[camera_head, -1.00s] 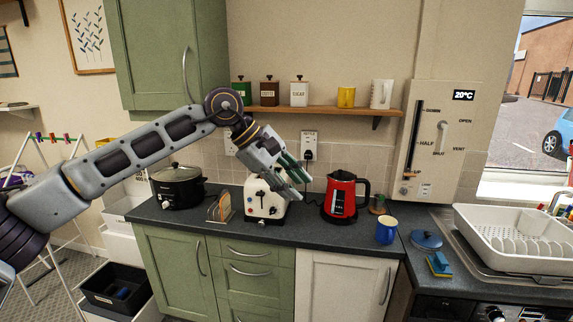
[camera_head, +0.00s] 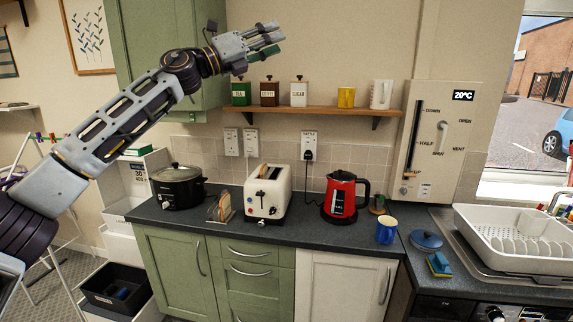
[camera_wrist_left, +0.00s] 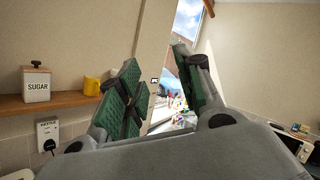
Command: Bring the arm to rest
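My left gripper (camera_head: 262,42) is raised in the head view, above the shelf and in front of the wall. Its arm reaches up from the lower left. In the left wrist view its green-padded fingers (camera_wrist_left: 158,85) stand apart with a gap between them, and nothing is held. My right gripper is not in view.
A wooden shelf (camera_head: 325,110) with canisters and mugs is just below the gripper. A green cabinet (camera_head: 150,60) stands behind the arm. The worktop (camera_head: 300,232) holds a slow cooker (camera_head: 178,186), a toaster (camera_head: 268,193), a red kettle (camera_head: 341,196) and a blue mug (camera_head: 386,231).

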